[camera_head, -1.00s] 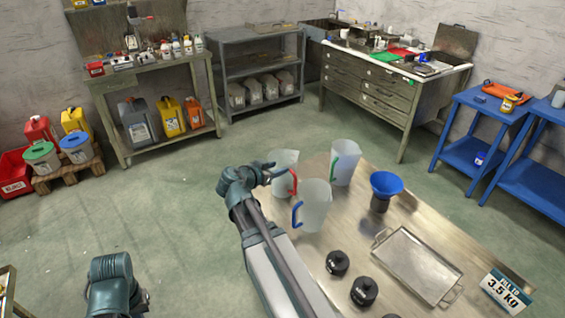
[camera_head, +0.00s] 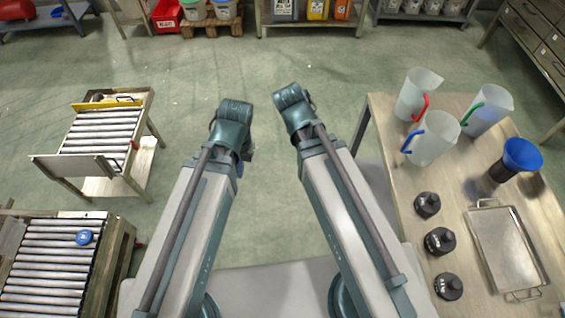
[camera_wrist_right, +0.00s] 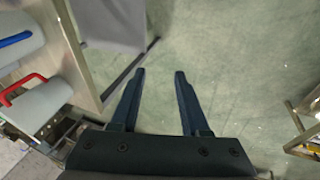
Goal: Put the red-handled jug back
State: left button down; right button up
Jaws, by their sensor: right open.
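The red-handled jug (camera_head: 414,97) is a translucent, whitish jug standing upright at the table's far left corner in the head view. It also shows at the left of the right wrist view (camera_wrist_right: 38,106), with its red handle. My right gripper (camera_wrist_right: 160,72) is open and empty, its two dark fingers apart over bare floor, clear of the jug. In the head view the right arm ends left of the table. My left gripper (camera_head: 247,153) is beside the left arm's end, over the floor; its fingers are mostly hidden.
A blue-handled jug (camera_head: 432,139) and a green-handled jug (camera_head: 487,110) stand close to it. Roller stands (camera_head: 103,130) are at left. Open floor lies between.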

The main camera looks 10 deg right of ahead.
jog(key=s+a+f+n+g+y, duration=0.1)
jog(key=s+a+n+y, duration=0.1)
jog(key=s+a+n, duration=0.3)
jog(key=s+a, duration=0.1)
jog(key=a, duration=0.3)
jog(key=shift+s+a+g, duration=0.25)
jog(key=shift+g, duration=0.15)
jog(key=shift+f, duration=0.1)
notch_tip(320, 180, up, 3)
jog(key=p, duration=0.3)
jog(key=shift+w, duration=0.1)
